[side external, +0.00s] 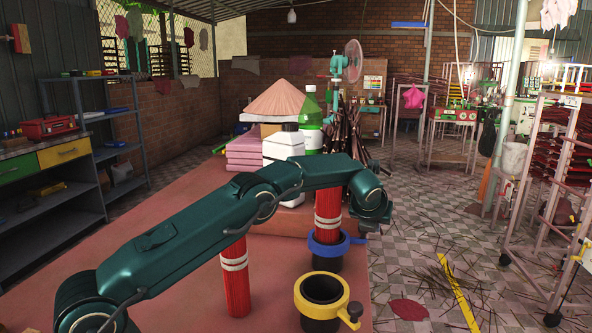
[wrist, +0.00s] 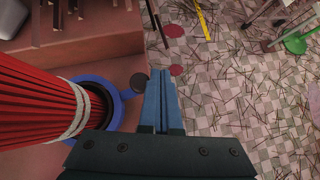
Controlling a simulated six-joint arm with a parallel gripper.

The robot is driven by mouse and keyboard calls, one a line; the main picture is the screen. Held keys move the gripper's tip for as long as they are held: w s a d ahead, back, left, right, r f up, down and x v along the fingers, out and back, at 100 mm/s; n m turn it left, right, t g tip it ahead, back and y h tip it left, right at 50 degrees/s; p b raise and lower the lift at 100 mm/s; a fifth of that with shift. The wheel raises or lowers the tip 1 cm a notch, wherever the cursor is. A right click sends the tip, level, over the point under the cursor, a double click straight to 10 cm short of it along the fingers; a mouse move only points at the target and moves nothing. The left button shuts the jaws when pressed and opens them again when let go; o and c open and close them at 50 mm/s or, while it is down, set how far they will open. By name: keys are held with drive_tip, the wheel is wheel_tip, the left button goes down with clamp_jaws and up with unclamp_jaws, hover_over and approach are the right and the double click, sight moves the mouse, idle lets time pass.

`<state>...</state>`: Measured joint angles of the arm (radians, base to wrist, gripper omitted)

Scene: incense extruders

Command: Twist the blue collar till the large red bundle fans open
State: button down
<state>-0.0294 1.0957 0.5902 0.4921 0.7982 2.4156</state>
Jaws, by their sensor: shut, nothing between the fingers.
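The blue collar (side external: 314,248) is a ring on a dark cup, and its lever ends in a dark knob (wrist: 138,82). A red bundle (side external: 327,208) with white bands stands upright in it, gathered together. In the wrist view the bundle (wrist: 38,100) comes in from the left, and the blue collar (wrist: 115,112) rings its foot. My gripper (wrist: 163,75) is shut and empty, just right of the collar and close beside the knob. I cannot tell whether they touch. In the side view my gripper (side external: 373,221) hangs by the collar's right side, its fingertips hard to make out.
A second red bundle (side external: 236,278) stands to the left, partly behind my arm. An empty-looking cup with a yellow collar (side external: 301,296) stands in front. A white jug (side external: 283,147), a green bottle (side external: 310,125) and dark sticks (side external: 350,140) are behind. Tiled floor lies to the right.

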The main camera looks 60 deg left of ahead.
drive_tip(key=shift+w+a, duration=0.3)
drive_tip(key=shift+a, duration=0.05)
drive_tip(key=shift+w+a, duration=0.1)
drive_tip(key=shift+r, duration=0.1)
idle(1.4)
